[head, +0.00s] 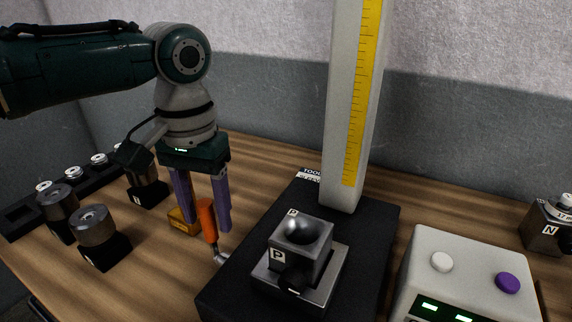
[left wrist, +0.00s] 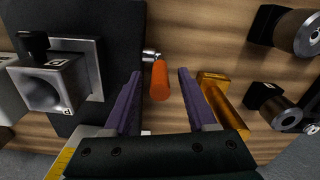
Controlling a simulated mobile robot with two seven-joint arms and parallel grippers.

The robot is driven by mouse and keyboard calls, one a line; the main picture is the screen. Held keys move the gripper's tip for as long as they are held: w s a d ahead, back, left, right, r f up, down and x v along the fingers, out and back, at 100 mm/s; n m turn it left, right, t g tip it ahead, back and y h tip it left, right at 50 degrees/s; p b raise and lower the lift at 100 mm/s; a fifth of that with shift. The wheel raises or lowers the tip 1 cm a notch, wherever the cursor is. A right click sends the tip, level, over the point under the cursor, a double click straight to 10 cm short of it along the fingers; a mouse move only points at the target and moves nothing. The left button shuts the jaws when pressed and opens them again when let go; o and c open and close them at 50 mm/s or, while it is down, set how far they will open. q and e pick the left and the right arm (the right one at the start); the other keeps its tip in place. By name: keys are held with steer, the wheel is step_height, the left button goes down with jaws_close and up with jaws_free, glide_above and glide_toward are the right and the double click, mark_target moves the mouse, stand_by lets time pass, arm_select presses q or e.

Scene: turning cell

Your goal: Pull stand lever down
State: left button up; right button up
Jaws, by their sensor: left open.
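The stand is a black base (head: 222,297) with a white column (head: 343,110) carrying a yellow scale. Its lever has an orange handle (head: 208,221) on a short metal rod at the base's left side. My left gripper (head: 207,228) points down over the lever, its two purple fingers apart. In the left wrist view the orange handle (left wrist: 160,82) lies between the open fingers (left wrist: 158,75), with gaps on both sides, so they do not appear to grip it. My right gripper is out of view.
A metal block marked P (head: 300,250) sits on the stand base. A brass-coloured block (head: 182,222) lies close behind the left fingers. Dark holders with metal cylinders (head: 95,225) stand at left. A white button box (head: 470,270) is at right.

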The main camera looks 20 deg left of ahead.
arm_select(q)
steer(key=shift+c, duration=0.2)
jaws_close()
stand_by(0.3)
stand_by(1.0)
